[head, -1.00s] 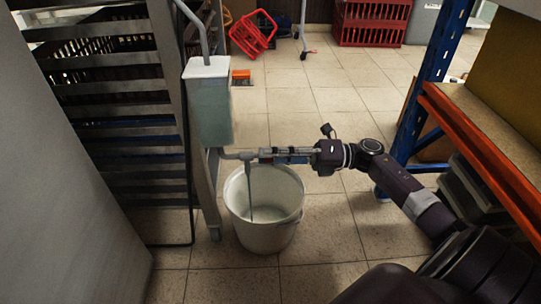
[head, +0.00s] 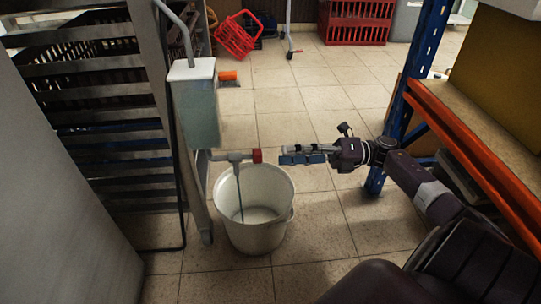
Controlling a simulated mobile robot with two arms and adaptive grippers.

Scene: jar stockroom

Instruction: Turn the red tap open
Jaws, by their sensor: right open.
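The red tap (head: 257,156) sits at the end of a short grey pipe below a translucent tank (head: 197,108) with a white lid. A greyish stream hangs from the pipe down into a white bucket (head: 262,240) on the floor. My right gripper (head: 283,155) is open and empty. Its fingers point left at the tap, a small gap to the right of it and not touching. My left gripper is not in view.
A slatted metal rack (head: 95,110) stands at the left. A shelf with a blue post (head: 412,85) and an orange beam (head: 470,142) stands at the right, close to my right arm. Red crates (head: 355,22) lie at the back. The tiled floor between is clear.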

